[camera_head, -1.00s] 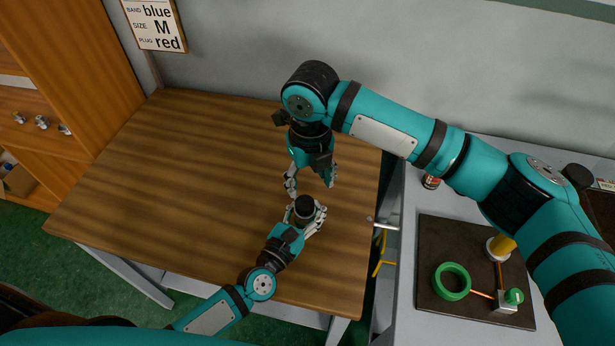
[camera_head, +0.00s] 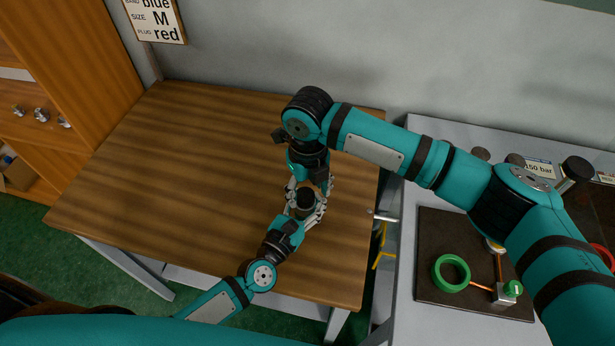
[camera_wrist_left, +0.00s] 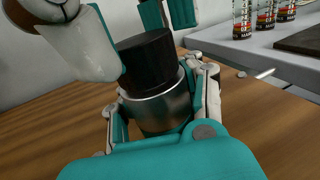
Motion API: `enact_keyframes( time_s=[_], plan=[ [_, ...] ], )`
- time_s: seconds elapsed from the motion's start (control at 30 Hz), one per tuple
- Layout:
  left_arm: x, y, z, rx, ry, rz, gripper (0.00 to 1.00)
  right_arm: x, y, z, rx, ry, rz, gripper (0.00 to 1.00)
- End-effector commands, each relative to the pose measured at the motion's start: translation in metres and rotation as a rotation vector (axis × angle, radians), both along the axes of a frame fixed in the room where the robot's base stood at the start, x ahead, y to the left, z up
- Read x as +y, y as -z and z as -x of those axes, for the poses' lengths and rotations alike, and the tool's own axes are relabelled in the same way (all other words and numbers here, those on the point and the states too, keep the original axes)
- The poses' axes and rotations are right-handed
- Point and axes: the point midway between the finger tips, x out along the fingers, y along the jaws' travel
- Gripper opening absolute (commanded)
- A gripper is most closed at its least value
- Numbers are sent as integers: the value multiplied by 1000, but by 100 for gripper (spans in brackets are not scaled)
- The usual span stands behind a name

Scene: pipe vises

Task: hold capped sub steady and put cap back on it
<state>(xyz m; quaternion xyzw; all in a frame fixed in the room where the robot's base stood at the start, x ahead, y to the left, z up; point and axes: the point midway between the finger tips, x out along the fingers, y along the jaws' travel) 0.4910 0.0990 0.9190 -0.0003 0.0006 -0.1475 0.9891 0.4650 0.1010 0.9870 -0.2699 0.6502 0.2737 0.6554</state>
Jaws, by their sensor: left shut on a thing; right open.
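The sub is a metal cylinder (camera_wrist_left: 158,108) with a black cap (camera_wrist_left: 147,58) on its top end, seen close in the left wrist view. I cannot tell how tightly the cap sits. In the head view the dark cap (camera_head: 305,197) shows between both grippers. My left gripper (camera_head: 306,212) is shut around the metal body and holds it upright over the table's right part. My right gripper (camera_head: 311,186) comes down from above, open, with its fingers close beside the cap. In the wrist view one right finger (camera_wrist_left: 85,45) hides part of the cap's left side.
The wooden table (camera_head: 180,170) is bare to the left. A grey bench stands at the right with a dark board (camera_head: 430,235), a green ring (camera_head: 451,273) and copper piping. A metal vise handle (camera_head: 384,218) sticks out toward the table's right edge. A sign (camera_head: 155,18) hangs behind.

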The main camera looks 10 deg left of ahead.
Motion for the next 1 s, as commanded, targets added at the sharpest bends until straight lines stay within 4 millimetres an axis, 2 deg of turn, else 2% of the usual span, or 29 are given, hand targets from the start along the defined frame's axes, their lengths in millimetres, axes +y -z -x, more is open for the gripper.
enact_keyframes(
  time_s=[0.2,0.47,0.9,1.0],
  plan=[
    [0,-2,-1,-3,-1,1,0,0,13,0,-1,0,0,58],
    [0,-2,-1,-3,-1,1,0,0,14,0,-1,0,0,58],
    [0,-1,0,-3,-2,1,0,-1,14,-2,-4,3,3,0],
    [1,-1,0,-2,-2,1,0,-2,14,-2,-5,19,3,0]
  ],
)
